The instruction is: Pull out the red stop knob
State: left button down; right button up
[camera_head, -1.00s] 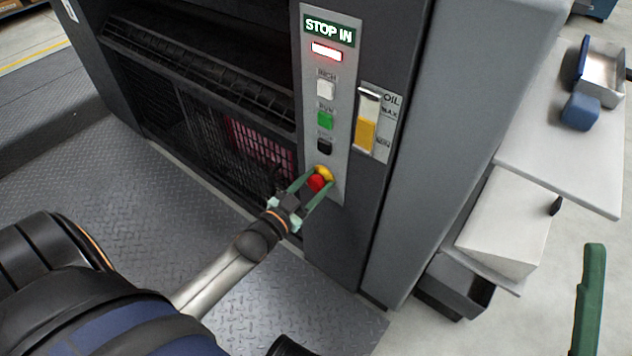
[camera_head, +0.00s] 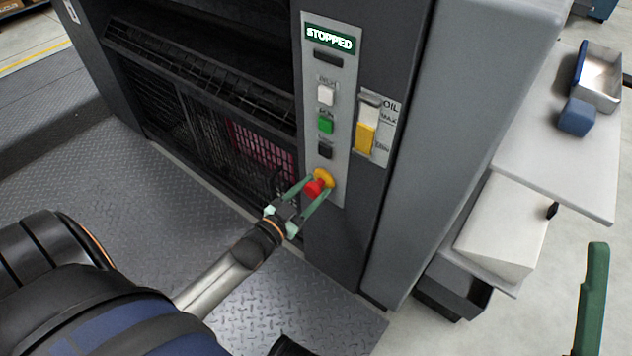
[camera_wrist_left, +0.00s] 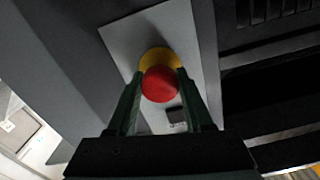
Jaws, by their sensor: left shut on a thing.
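The red stop knob (camera_head: 313,189) stands out from a yellow collar (camera_head: 326,177) at the bottom of the grey control panel. My left gripper (camera_head: 312,188) is shut on the red knob, with one green finger on each side. In the left wrist view the red knob (camera_wrist_left: 160,84) shows between the fingers, in front of the yellow collar (camera_wrist_left: 158,57). The panel display (camera_head: 330,38) reads "STOPPED", and the lamp bar below it (camera_head: 328,58) is dark.
White (camera_head: 327,95), green (camera_head: 325,124) and black (camera_head: 325,151) buttons sit above the knob. A yellow oil gauge (camera_head: 365,137) is to their right. A white table (camera_head: 560,165) with a metal tray (camera_head: 600,75) stands at the right. The tread-plate floor (camera_head: 150,220) is clear.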

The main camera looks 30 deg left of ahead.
pick_arm(q)
jog(key=shift+s, duration=0.15)
pick_arm(e)
jog(key=shift+w+d+r, duration=0.1)
jog(key=shift+d, duration=0.05)
pick_arm(q)
jog(key=c, duration=0.5)
grip_release()
jog(key=shift+s, duration=0.1)
jog(key=shift+c, duration=0.2)
jog(key=shift+o, duration=1.2)
jog(key=s+a+p, duration=0.1)
jog(key=s+p, duration=0.2)
jog(key=s, duration=0.9)
jog(key=shift+s, duration=0.2)
pick_arm(e)
jog(key=r, duration=0.3)
jog(key=shift+s+n, duration=0.2)
jog(key=shift+n, duration=0.2)
